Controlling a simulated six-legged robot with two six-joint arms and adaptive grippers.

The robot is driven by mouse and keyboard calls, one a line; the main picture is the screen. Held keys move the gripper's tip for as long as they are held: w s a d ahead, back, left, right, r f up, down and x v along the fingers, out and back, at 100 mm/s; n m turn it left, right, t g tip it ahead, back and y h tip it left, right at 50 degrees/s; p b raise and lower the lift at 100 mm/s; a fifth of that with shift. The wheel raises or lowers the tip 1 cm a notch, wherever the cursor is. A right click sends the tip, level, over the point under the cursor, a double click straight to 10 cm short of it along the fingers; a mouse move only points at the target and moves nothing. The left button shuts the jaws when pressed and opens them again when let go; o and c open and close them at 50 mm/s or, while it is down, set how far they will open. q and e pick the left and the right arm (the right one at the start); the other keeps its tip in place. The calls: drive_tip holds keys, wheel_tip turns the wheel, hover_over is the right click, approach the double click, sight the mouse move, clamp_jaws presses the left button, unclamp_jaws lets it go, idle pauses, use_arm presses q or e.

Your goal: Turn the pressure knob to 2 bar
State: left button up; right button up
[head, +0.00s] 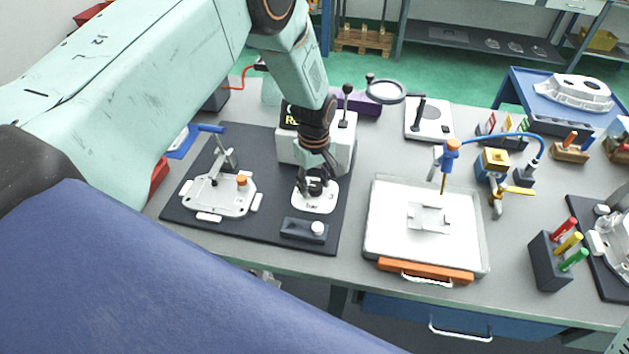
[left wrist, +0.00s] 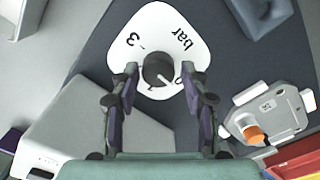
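The pressure knob (left wrist: 158,70) is a dark round knob on a white rounded dial plate (left wrist: 152,22) marked "bar", "3" and, partly covered, what looks like "0". Its white pointer line aims to the lower right in the left wrist view, towards the partly covered mark. In the head view the dial plate (head: 316,203) lies on the dark mat, with the knob mostly hidden under my gripper. My left gripper (left wrist: 159,73) is open, with one finger on each side of the knob and a small gap showing at each side. It also shows in the head view (head: 317,176).
A white box (head: 343,146) stands just behind the dial. A casting in a fixture (head: 219,196) is to the left, and a dark block with a white button (head: 304,230) is in front. A white tray (head: 385,230) stands to the right.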

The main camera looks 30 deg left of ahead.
use_arm(q)
drive_tip(key=shift+a+f, duration=0.1)
drive_tip(key=shift+a, duration=0.05)
drive_tip(key=shift+c, duration=0.7)
drive_tip(key=shift+d, duration=0.35)
drive_tip(key=c, duration=0.4)
drive_tip(key=shift+c, duration=1.3)
drive_tip(key=shift+a, duration=0.1)
